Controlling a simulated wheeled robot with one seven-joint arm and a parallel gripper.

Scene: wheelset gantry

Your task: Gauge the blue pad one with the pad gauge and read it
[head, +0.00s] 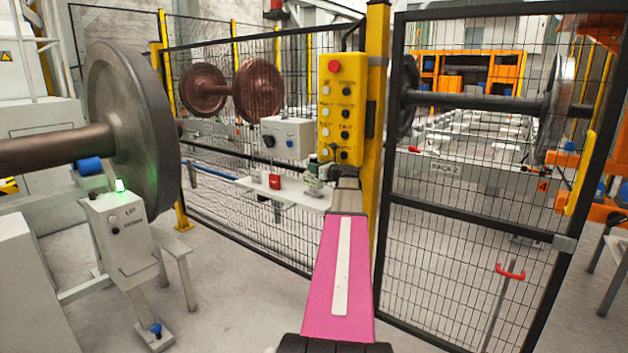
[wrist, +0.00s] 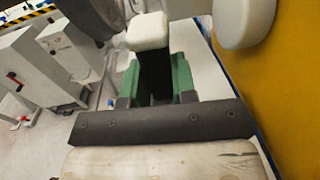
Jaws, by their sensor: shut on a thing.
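My gripper (head: 328,174) is at the small white shelf (head: 255,186) beside the yellow post. In the wrist view my gripper (wrist: 156,99) is shut on a green thing with a dark upright part (wrist: 181,77), which I take to be the pad gauge. My gripper hides part of it, and no reading shows. A blue roller-like block (head: 90,166) sits under the axle at the left, beside the big wheel. It may be blue pad one, but I see no label. My gripper is well to the right of it.
A grey box with a lit green lamp (head: 119,186) stands below the left wheel (head: 128,125). A red thing (head: 275,181) is on the shelf. A yellow button panel (head: 341,108) hangs above my gripper. Mesh fence (head: 470,230) closes the right.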

